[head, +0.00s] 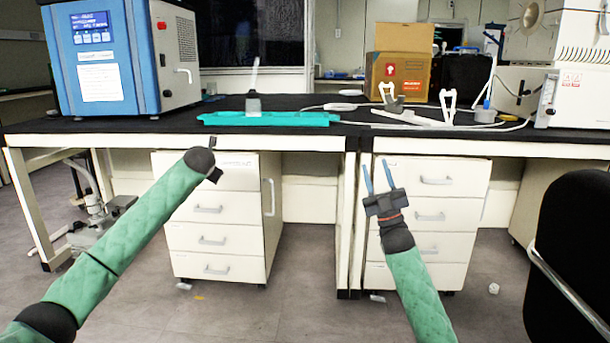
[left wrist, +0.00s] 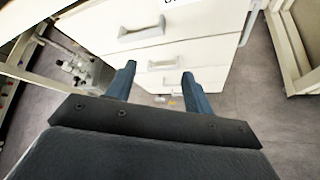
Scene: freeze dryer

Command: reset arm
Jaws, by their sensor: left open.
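My right gripper (head: 376,177) is raised in front of the bench, its two blue fingers apart and pointing up, with nothing between them. My left arm reaches in from the left in the head view and ends below the bench's front edge; its fingers are mostly hidden there. In the left wrist view my left gripper (left wrist: 158,82) shows two blue fingers spread apart with nothing between them. It faces the white drawer cabinet (left wrist: 190,50), which also shows in the head view (head: 215,255).
The black bench top (head: 370,122) carries a blue freeze dryer (head: 95,60), a teal tray (head: 268,118), a cardboard box (head: 400,72) and white equipment (head: 575,90). A second drawer cabinet (head: 445,205) stands under the bench at right. A black chair (head: 570,240) is at the right edge.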

